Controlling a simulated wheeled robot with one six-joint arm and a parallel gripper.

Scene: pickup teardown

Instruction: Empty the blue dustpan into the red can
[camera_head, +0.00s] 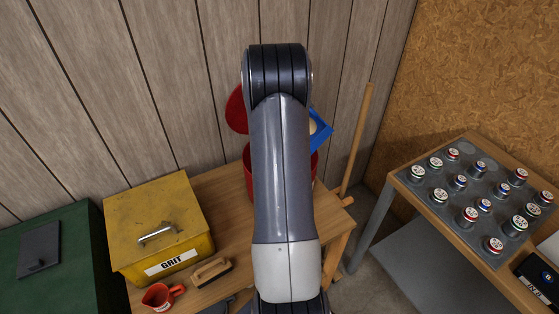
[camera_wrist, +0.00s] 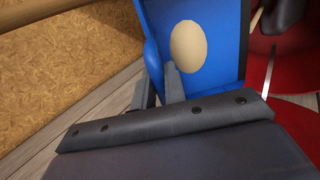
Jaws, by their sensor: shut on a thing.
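The blue dustpan (camera_head: 322,132) shows just right of my arm in the head view, tilted, near the right rim of the red can (camera_head: 248,160). In the wrist view the dustpan (camera_wrist: 231,38) is large, with a pale oval patch (camera_wrist: 188,46) on its face; I cannot tell whether it is a heap. My gripper (camera_wrist: 160,86) is shut on the dustpan at its lower left edge there. Red surfaces of the can (camera_wrist: 285,70) are at right in the wrist view. The can's red round lid (camera_head: 237,108) stands raised. My arm hides most of the can and its opening.
A yellow grit box (camera_head: 160,215), a brush (camera_head: 212,272) and a red jug (camera_head: 162,296) are on the wooden bench left of my arm. A wooden pole (camera_head: 357,140) leans at right. A tray of several capped items (camera_head: 470,190) stands farther right. A plank wall is close behind.

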